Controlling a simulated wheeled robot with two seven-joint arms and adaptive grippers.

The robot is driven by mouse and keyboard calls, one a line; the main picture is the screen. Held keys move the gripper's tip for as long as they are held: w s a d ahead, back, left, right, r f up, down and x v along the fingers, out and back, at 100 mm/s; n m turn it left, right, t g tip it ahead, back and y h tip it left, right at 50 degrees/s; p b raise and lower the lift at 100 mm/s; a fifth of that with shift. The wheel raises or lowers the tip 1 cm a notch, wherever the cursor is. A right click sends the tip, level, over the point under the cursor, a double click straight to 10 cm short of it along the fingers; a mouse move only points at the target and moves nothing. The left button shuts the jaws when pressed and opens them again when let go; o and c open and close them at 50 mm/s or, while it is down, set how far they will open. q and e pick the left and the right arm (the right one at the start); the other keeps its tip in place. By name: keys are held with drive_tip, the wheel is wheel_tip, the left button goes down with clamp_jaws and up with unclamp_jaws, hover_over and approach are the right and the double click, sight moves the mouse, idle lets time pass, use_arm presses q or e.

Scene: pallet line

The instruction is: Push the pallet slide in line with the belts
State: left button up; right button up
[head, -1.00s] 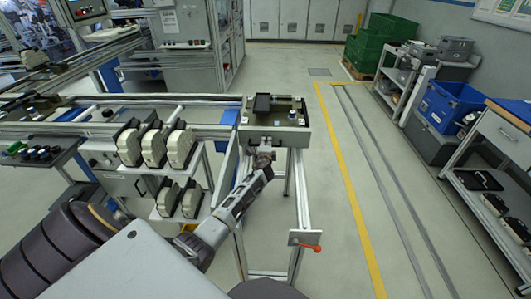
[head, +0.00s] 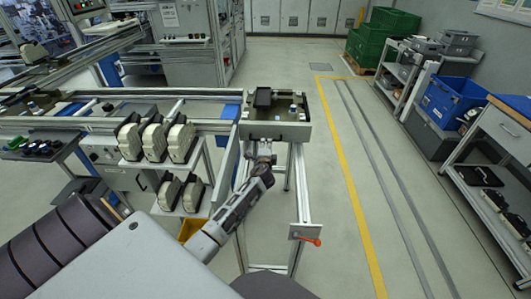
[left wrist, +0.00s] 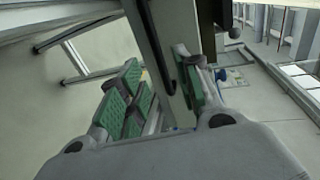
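The pallet slide (head: 292,131) is a grey, open-topped box on rails at the right end of the belts (head: 70,122). It holds a dark block and small parts. In the head view its front face looks slightly nearer to me than the belt's front rail; exact alignment cannot be told. My left gripper (head: 264,152) is at the slide's front face, its tip partly hidden. The left wrist view shows its green-padded fingers (left wrist: 158,88) spread apart, with a grey upright part between or behind them. Whether they touch it is unclear. My right gripper is not in view.
The slide's rail frame (head: 302,190) runs toward me and ends at a bracket with an orange lever (head: 306,238). Pale housings (head: 155,143) stand on shelves left of my arm. Floor is clear right of the frame, up to a blue crate (head: 440,103) and shelves.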

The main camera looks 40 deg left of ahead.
use_arm(q)
drive_tip(key=shift+v, duration=2.2)
